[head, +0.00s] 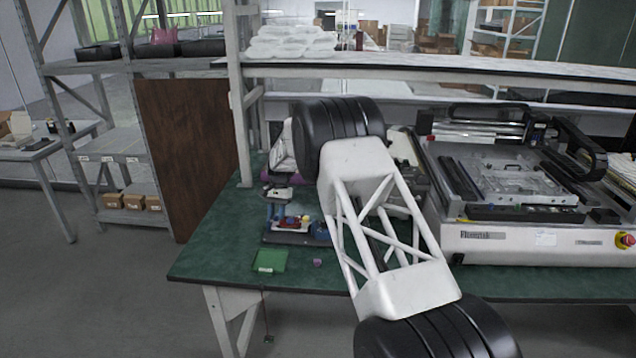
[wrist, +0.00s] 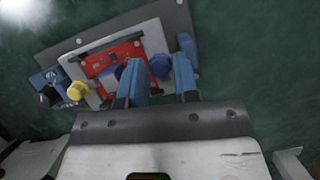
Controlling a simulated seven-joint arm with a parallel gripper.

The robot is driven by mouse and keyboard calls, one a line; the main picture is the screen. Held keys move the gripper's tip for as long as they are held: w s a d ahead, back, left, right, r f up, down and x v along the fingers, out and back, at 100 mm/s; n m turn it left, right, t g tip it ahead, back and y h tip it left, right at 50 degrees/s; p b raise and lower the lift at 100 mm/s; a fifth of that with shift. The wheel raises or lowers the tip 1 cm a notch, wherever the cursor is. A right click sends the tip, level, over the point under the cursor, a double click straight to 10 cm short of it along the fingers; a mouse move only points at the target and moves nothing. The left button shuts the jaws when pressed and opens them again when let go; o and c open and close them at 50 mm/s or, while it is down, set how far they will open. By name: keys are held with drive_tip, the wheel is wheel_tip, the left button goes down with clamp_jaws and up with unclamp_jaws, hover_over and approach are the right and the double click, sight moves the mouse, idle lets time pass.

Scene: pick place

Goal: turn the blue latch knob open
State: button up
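The fixture shows in the wrist view as a red board (wrist: 108,68) on a pale plate over a dark grey base (wrist: 170,20). A round dark blue knob (wrist: 160,66) stands at the board's right side. My gripper (wrist: 156,76) has two blue fingers, spread apart, one on each side of the round knob. I cannot tell whether either finger touches it. In the head view the fixture (head: 292,237) is small and the knob cannot be made out clearly.
A yellow knob (wrist: 77,90) and a blue block (wrist: 48,82) sit at the fixture's left end. A green tray (head: 270,261) and a small purple piece (head: 317,263) lie on the green table (head: 215,262) near its front edge. A large white machine (head: 520,240) stands to the right.

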drive_tip(key=m, duration=0.2)
drive_tip(key=m+y, duration=0.1)
drive_tip(key=m, duration=0.1)
drive_tip(key=shift+d+t+y, duration=0.15)
drive_tip(key=shift+t+y, duration=0.15)
drive_tip(key=m+t+y, duration=0.1)
drive_tip(key=m, duration=0.3)
drive_tip(key=shift+s+r, duration=0.1)
drive_tip(key=m+t+y, duration=0.1)
drive_tip(key=m, duration=0.3)
drive_tip(key=shift+s+d, duration=0.1)
drive_tip(key=shift+s, duration=0.05)
drive_tip(key=m+t, duration=0.2)
drive_tip(key=m, duration=0.2)
drive_tip(key=shift+s, duration=0.1)
drive_tip(key=v, duration=0.8)
drive_tip(key=shift+s+d+r, duration=0.15)
drive_tip(key=shift+d+r, duration=0.1)
drive_tip(key=shift+d, duration=0.15)
drive_tip(key=s+d+r+n, duration=0.4)
drive_tip(key=s+d+r, duration=0.8)
drive_tip(key=d+r, duration=0.1)
drive_tip(key=shift+s+d+r+n+t+h, duration=0.3)
drive_tip(key=shift+d+r+t+h, duration=0.1)
drive_tip(key=shift+r, duration=0.25)
